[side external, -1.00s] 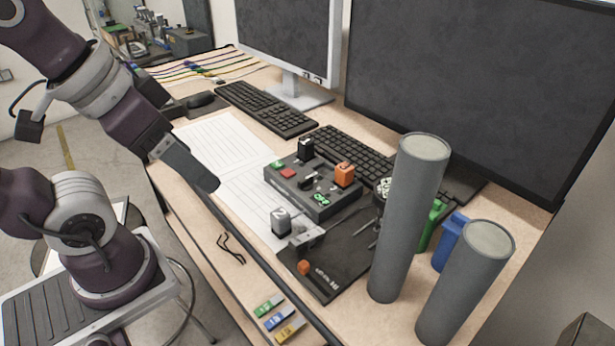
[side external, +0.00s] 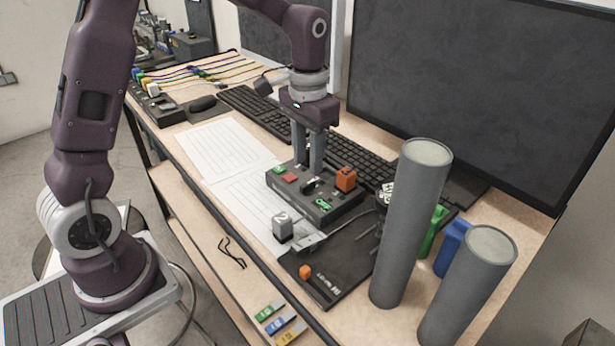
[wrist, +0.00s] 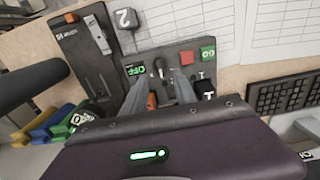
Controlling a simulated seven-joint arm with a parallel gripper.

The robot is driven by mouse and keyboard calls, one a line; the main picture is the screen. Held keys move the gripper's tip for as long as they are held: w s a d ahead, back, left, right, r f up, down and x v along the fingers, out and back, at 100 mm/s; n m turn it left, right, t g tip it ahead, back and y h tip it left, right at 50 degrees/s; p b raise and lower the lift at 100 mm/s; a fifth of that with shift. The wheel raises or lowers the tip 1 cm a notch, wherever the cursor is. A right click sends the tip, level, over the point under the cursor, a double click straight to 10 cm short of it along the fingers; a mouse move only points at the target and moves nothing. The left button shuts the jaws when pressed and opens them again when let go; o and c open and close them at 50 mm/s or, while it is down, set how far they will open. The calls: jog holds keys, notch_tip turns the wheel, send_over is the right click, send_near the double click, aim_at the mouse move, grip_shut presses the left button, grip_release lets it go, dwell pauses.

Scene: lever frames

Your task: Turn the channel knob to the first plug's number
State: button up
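A dark control box (side external: 335,207) lies on the desk, with a black channel knob (side external: 312,186) on its top. In the wrist view the knob (wrist: 159,67) shows between my fingertips. My gripper (side external: 308,168) points down over the box; its fingers are apart and empty. I cannot tell whether they touch the knob. An orange plug (side external: 345,178) stands on the box; in the wrist view it is partly hidden by a finger. A black plug (wrist: 205,88) with a light mark stands at the other side; my gripper hides it in the side view. A grey block marked 2 (side external: 282,226) is beside the box.
The box also carries a red button (wrist: 187,58), a green GO button (wrist: 208,53) and a green OFF label (wrist: 135,69). Two tall grey cylinders (side external: 408,230) stand at the right. Keyboards and monitors are behind. Paper sheets (side external: 215,148) lie flat at the left.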

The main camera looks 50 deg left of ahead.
aim_at(308, 183)
notch_tip(308, 183, down, 6)
jog(key=shift+r, duration=0.2)
grip_shut()
jog(key=m, duration=0.4)
jog(key=shift+m, duration=2.4)
